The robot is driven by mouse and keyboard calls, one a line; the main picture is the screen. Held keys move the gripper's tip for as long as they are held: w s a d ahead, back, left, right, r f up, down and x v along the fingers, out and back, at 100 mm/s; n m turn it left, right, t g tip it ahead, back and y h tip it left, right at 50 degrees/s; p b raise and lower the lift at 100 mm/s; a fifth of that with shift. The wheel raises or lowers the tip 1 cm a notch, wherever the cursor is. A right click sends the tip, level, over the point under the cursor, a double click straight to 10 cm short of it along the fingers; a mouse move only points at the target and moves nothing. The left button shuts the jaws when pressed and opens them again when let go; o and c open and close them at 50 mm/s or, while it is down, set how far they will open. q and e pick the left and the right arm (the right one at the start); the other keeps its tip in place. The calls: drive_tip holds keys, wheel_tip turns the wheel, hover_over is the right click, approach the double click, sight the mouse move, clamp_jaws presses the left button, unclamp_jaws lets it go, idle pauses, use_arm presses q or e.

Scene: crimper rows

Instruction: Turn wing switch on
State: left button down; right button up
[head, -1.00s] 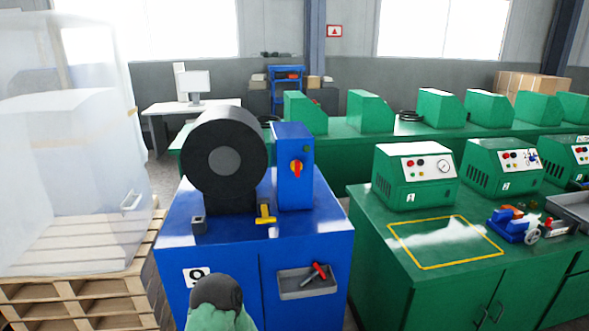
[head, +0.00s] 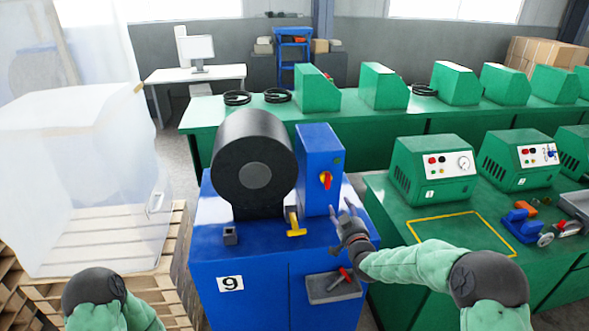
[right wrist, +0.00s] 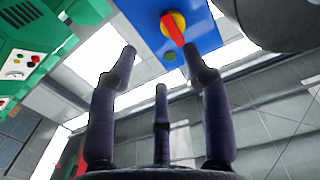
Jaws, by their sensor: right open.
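The wing switch (head: 326,180) is a red handle on a yellow disc, on the front of the blue upright box (head: 318,150). In the right wrist view the wing switch (right wrist: 174,26) shows near the top, with its red handle tilted slightly from upright. My right gripper (head: 343,208) is in front of and below the switch, apart from it. In the right wrist view its dark fingers (right wrist: 160,75) are spread and empty, reaching toward the switch. My left arm shows at the lower left in the head view, but its gripper is out of the frame.
The blue cabinet (head: 252,290) carries a black drum (head: 218,160) left of the switch box and a yellow handle (head: 294,226). A grey tray (head: 322,292) with a red-handled tool hangs on its front. Green machines stand right. A wrapped pallet (head: 70,180) stands left.

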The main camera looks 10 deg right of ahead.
sight(327, 179)
drive_tip(key=w+a+r, duration=0.1)
drive_tip(key=w+r, duration=0.1)
drive_tip(key=w, duration=0.9)
drive_tip(key=shift+w+t, duration=0.3)
drive_tip(key=shift+a+r, duration=0.1)
clamp_jaws()
